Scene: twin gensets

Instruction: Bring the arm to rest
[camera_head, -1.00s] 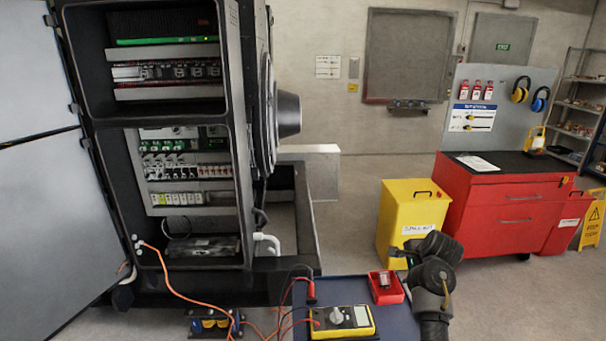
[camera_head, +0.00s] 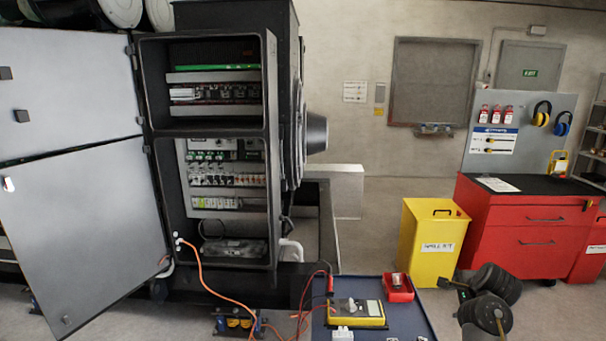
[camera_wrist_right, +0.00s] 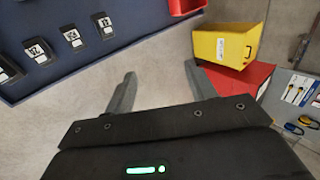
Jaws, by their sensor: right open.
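My right arm shows at the lower right of the head view, beside the blue table. In the right wrist view my right gripper (camera_wrist_right: 162,75) is open. Its two grey fingers stand apart with nothing between them, over the grey floor next to the blue table (camera_wrist_right: 110,70). The fingertips point toward the yellow bin (camera_wrist_right: 225,45) and the table's edge. In the head view the fingers are too small to make out clearly. My left gripper is in neither view.
The blue table (camera_head: 375,334) carries a yellow multimeter (camera_head: 357,312) and a red tray (camera_head: 398,288). An open control cabinet (camera_head: 158,190) stands at left, with an orange cable running down. A yellow bin (camera_head: 430,240) and red tool cabinet (camera_head: 525,240) stand behind my arm.

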